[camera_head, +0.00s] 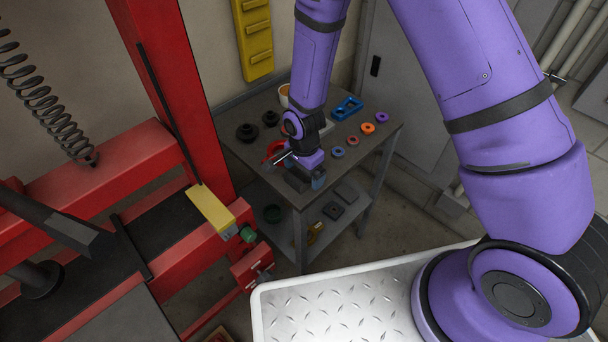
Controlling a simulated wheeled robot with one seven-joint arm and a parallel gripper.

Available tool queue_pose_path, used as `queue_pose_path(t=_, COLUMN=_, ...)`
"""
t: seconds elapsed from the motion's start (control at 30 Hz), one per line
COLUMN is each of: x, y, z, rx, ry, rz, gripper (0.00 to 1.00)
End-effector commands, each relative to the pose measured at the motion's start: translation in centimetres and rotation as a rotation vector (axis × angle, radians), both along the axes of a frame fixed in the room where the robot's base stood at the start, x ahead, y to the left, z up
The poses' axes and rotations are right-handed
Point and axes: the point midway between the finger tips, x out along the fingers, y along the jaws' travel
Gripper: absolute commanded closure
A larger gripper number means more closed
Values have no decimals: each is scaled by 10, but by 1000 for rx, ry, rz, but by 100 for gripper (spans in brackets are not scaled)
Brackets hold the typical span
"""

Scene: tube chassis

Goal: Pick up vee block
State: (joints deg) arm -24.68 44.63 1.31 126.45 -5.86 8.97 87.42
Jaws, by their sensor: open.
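My gripper (306,180) is at the end of the purple arm, over the front edge of the small grey table (352,158). It is open, with dark fingers pointing down. I cannot make out a vee block for certain. A small light grey block (327,129) lies on the table behind my wrist, partly hidden by it. I cannot tell if it has a vee groove. The tabletop directly under and behind the gripper is hidden.
Blue, orange, red and purple rings (367,128) lie on the table's right, near a blue frame-like part (347,107). Dark round parts (247,132) are at left, and a red part (274,150) is beside the gripper. A red press frame (185,100) stands left.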

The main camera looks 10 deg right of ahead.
Motion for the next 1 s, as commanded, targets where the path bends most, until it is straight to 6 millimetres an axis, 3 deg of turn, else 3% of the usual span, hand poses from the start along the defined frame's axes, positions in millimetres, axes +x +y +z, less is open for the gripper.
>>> queue_pose_path(t=0.37, x=0, y=0, z=-8, rx=0, ry=0, rz=-1, gripper=3)
queue_pose_path(t=0.77, x=0, y=0, z=-7, rx=0, ry=0, rz=0, gripper=95)
queue_pose_path(t=1.0, x=1, y=0, z=-7, rx=1, ry=-2, rz=0, gripper=95)
